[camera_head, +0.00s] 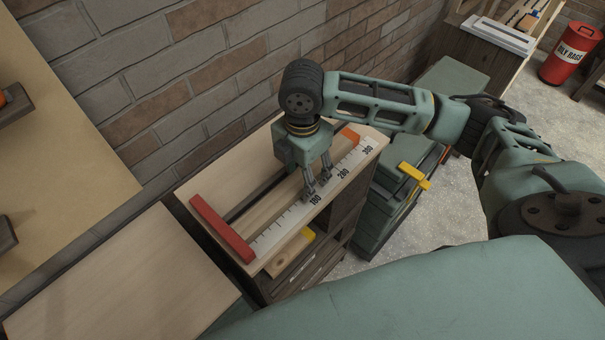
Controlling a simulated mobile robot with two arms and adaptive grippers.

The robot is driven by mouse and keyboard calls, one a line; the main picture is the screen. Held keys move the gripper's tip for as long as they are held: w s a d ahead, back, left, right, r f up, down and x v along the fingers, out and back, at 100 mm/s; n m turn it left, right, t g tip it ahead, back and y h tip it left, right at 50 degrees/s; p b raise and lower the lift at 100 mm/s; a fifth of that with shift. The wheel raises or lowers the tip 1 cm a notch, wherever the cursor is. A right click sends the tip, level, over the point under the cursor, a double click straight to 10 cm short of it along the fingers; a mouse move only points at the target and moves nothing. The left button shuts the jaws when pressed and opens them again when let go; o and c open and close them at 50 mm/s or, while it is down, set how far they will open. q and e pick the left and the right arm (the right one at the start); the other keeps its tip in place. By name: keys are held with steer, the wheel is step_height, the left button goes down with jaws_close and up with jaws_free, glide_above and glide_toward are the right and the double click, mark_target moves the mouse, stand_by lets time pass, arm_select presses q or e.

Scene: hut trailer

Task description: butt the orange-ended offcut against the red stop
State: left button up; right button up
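The red stop (222,230) is a bar lying across the left end of the bench top, beside the low end of a white ruler (290,219). The orange end of the offcut (349,135) shows at the far right end of the bench, behind the ruler's higher numbers. The rest of the offcut is partly hidden by my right gripper, and its end nearest the stop is hard to make out. My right gripper (319,187) points down over the middle of the ruler, its two fingers apart, with nothing visible between them. My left gripper is out of view.
A yellow-ended wood piece (290,255) sticks out below the bench's front edge. A brick wall (185,85) stands close behind. A green cabinet with a yellow handle (413,176) stands right of the bench, and a red rag bin (571,52) farther back.

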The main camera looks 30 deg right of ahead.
step_height(320, 180, up, 11)
stand_by(0.3)
steer(key=shift+s, duration=0.1)
